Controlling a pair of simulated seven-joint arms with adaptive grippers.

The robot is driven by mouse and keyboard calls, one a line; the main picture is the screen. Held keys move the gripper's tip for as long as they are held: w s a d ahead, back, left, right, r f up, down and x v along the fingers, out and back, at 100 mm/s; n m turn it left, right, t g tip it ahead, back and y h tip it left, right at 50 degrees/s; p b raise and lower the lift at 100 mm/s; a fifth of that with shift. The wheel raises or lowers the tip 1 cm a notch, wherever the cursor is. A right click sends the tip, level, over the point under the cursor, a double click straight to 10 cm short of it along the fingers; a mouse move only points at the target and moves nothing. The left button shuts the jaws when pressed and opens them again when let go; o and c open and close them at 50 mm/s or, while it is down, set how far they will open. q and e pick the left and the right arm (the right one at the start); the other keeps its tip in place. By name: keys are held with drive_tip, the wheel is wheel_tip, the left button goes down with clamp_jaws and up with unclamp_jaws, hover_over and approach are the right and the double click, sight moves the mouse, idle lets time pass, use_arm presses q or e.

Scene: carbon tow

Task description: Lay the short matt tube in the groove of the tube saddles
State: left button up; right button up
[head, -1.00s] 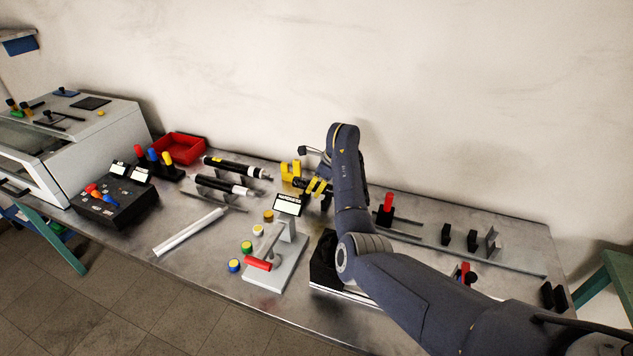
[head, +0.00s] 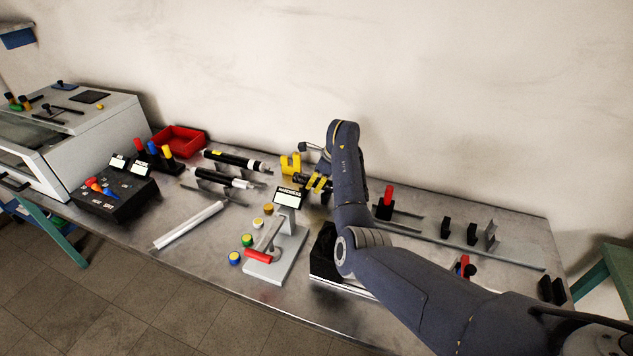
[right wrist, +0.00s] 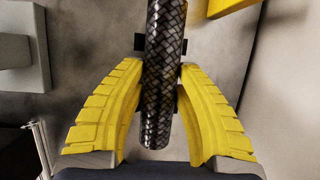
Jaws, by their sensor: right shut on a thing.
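My right gripper (head: 318,183) is at the back middle of the bench, its yellow fingers pointing down. In the right wrist view its fingers (right wrist: 162,68) are shut on a short dark tube (right wrist: 160,85) with a woven carbon pattern. The tube runs lengthwise between them and leaves the picture at the top. Small dark blocks show on both sides behind the tube; I cannot tell whether they are saddles, or whether the tube touches them. In the head view the tube is mostly hidden by the gripper. My left gripper is not in view.
A yellow block (head: 290,164) stands just left of the right gripper. Longer black-and-white tubes (head: 236,163) lie on stands further left. A hardness tester (head: 277,262) and a white tube (head: 190,225) are in front. A rail with black blocks (head: 472,234) is at right.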

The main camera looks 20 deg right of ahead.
drive_tip(key=shift+f, duration=0.35)
drive_tip(key=o, duration=1.2)
drive_tip(key=shift+v, duration=6)
